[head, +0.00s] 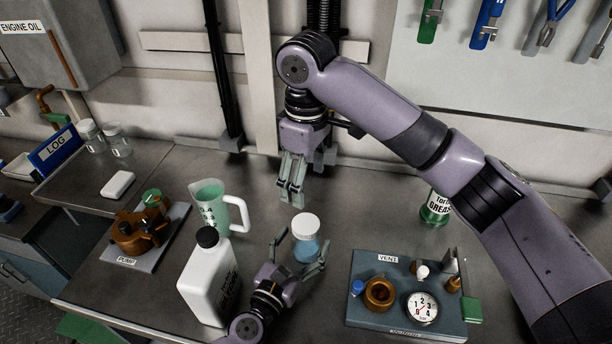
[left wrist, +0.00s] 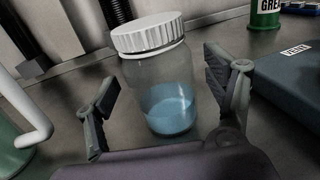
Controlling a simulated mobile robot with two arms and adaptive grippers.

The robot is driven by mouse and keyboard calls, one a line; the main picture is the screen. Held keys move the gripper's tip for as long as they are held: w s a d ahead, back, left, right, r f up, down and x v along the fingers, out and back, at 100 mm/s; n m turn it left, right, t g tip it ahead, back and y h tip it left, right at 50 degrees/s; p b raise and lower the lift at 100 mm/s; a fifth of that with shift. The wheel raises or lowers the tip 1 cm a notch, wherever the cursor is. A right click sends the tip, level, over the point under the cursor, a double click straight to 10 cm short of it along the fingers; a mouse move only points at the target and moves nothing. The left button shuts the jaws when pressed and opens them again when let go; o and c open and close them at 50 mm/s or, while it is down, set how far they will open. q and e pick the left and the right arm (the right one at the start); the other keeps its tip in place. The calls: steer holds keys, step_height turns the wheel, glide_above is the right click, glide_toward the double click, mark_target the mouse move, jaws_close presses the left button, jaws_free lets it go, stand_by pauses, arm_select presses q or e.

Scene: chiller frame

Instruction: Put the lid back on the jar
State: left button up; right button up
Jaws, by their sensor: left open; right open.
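The jar (head: 305,249) is clear, holds blue liquid and stands upright on the bench in the head view. It fills the middle of the left wrist view (left wrist: 168,105). The white ribbed lid (head: 305,223) sits on top of the jar; whether it is tight I cannot tell. The lid also shows in the left wrist view (left wrist: 148,35). My left gripper (head: 303,243) is open, with a finger on either side of the jar and gaps to the glass. My right gripper (head: 291,193) is open and empty, fingers pointing down, behind the jar in the head view.
A white bottle with a black cap (head: 208,280) and a measuring jug (head: 210,205) stand left of the jar. The vent board (head: 362,262) with its gauge lies to the right. A green grease can (head: 435,208) stands behind it. The pump board (head: 165,240) is further left.

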arm_select(q)
steer(key=v, duration=1)
steer(key=shift+s+a, duration=0.1)
steer(key=shift+s, duration=0.05)
